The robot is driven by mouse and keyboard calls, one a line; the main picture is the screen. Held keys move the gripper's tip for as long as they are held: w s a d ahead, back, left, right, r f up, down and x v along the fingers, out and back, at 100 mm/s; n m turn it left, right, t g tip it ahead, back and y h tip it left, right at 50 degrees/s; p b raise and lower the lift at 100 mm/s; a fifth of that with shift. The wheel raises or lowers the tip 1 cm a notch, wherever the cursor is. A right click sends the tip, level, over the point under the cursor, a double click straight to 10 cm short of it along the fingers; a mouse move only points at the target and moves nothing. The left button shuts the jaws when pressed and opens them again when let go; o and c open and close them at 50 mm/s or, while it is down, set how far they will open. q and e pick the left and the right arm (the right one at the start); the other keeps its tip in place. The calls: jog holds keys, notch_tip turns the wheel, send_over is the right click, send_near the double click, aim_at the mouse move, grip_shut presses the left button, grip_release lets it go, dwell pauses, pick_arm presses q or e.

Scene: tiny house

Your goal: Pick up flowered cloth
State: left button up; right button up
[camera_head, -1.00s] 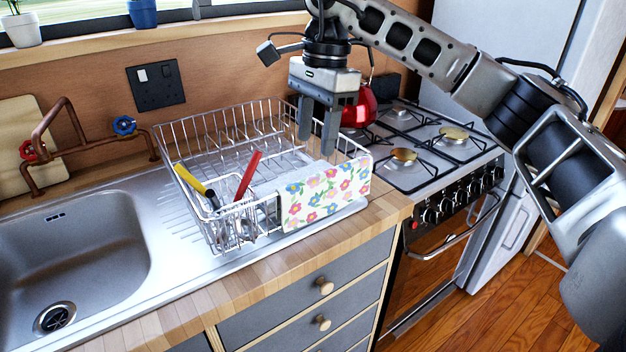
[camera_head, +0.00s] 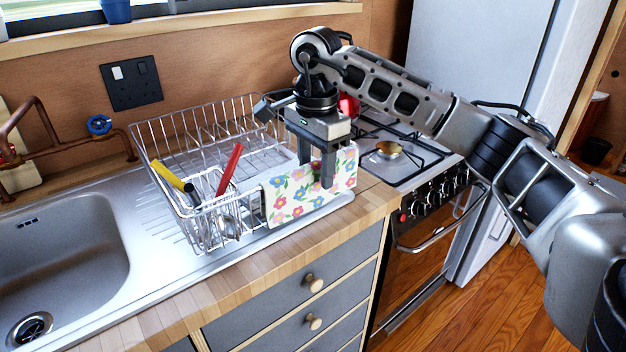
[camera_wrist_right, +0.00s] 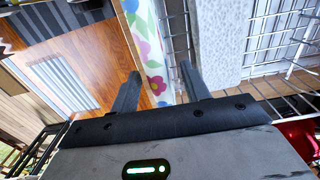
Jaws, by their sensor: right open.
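The flowered cloth (camera_head: 290,196), white with pink, blue and yellow flowers, hangs over the front side of the wire dish rack (camera_head: 215,128). My right gripper (camera_head: 317,172) points down at the cloth's upper right part, its fingers open. In the right wrist view the cloth (camera_wrist_right: 150,45) runs as a narrow strip between the two open fingers of the right gripper (camera_wrist_right: 161,74). I cannot tell whether either finger touches it. My left gripper is not in view.
A red-handled utensil (camera_head: 230,168) and a yellow-handled one (camera_head: 168,174) stand in the rack's front holder. The sink (camera_head: 62,252) is at left. The stove (camera_head: 410,165) with a red kettle (camera_head: 348,106) is at right. Drawers with knobs (camera_head: 314,284) lie below the counter.

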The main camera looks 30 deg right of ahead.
aim_at(313, 184)
jog(key=shift+s+a+f, duration=0.1)
jog(key=shift+a+f, duration=0.05)
jog(key=shift+f, duration=0.8)
jog(key=shift+a+f, duration=0.1)
jog(key=shift+f, duration=0.85)
grip_shut()
jog(key=shift+r, duration=0.1)
